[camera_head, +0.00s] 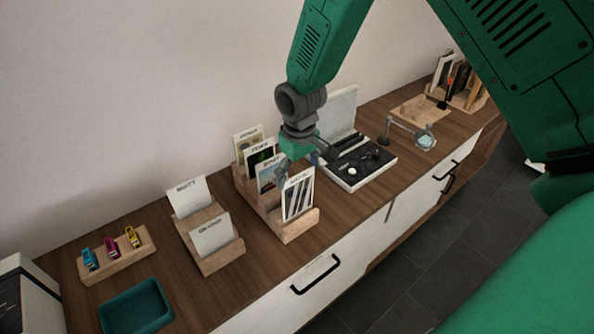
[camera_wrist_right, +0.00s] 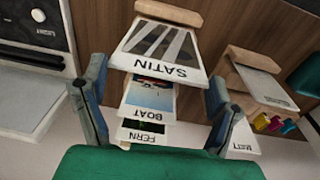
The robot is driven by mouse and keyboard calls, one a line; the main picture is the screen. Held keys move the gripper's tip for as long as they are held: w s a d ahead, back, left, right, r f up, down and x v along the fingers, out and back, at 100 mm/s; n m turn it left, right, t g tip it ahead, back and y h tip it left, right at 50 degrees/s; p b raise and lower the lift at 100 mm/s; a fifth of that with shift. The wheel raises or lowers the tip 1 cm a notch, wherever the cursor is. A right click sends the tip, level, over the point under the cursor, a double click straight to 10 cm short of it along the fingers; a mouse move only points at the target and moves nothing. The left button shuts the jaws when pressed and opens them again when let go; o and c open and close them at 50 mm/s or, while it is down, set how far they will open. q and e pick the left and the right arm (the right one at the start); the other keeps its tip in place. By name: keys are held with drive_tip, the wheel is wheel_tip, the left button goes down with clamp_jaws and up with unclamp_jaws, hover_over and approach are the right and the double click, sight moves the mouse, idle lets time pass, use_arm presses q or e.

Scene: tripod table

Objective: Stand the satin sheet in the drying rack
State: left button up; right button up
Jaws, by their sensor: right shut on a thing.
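The satin sheet (camera_head: 297,200), a white card with dark stripes and a label on top, is upright at the front of a stepped wooden rack (camera_head: 287,231). In the right wrist view the sheet (camera_wrist_right: 160,45) reads SATIN and lies between the fingertips. My right gripper (camera_head: 298,168) is shut on its upper part. The sheet's lower edge is at the rack's front step; I cannot tell whether it is fully seated. Behind it in the same rack stand the BOAT sheet (camera_wrist_right: 148,100), the FERN sheet (camera_wrist_right: 140,134) and another card (camera_head: 247,139). My left gripper is not in view.
A second wooden rack (camera_head: 220,259) with two white cards stands to the left.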

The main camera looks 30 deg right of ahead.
sight(297, 189)
drive_tip(key=shift+d+f+b, duration=0.2)
drive_tip(key=shift+f+b, duration=0.2)
drive_tip(key=shift+f, duration=0.45)
drive_tip(key=shift+a+f+b, duration=0.15)
drive_tip(key=shift+f+b, duration=0.25)
drive_tip(key=shift+f, duration=0.4)
drive_tip(key=shift+a+f+b, duration=0.15)
drive_tip(key=shift+f+b, duration=0.25)
drive_tip(key=shift+f, duration=0.4)
drive_tip(key=o, duration=1.3)
wheel_tip(297, 189, up, 7)
drive_tip(key=p, duration=0.6)
drive_tip(key=shift+r+p, duration=0.6)
drive_tip(key=shift+r, duration=0.45)
